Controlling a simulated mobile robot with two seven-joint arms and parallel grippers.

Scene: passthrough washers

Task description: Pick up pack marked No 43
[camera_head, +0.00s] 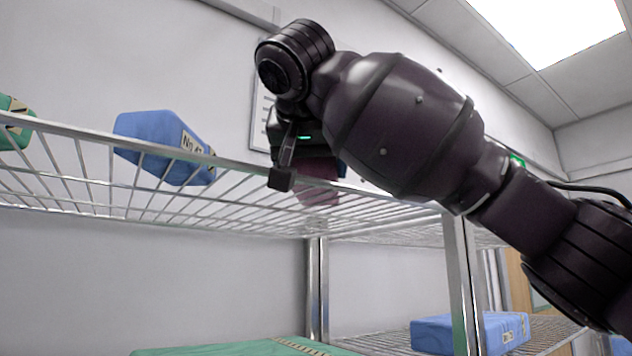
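A blue wrapped pack (155,132) lies on the upper wire shelf at the left. Its label (192,146) starts with "No 4"; the last digit is hard to read. My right gripper (283,178) reaches in from the right over the shelf's front edge, to the right of the blue pack and apart from it. One dark finger with a black tip shows, pointing down; the other finger is hidden, so its opening cannot be told. A maroon thing (318,186) shows just behind the finger, mostly covered by my arm. My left gripper is not in view.
The upper wire shelf (110,195) has a raised front rail and metal posts (462,270). A green pack (14,122) sits at its far left. Below are a green pack (235,349) and a blue pack (470,333). Shelf between blue pack and gripper is clear.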

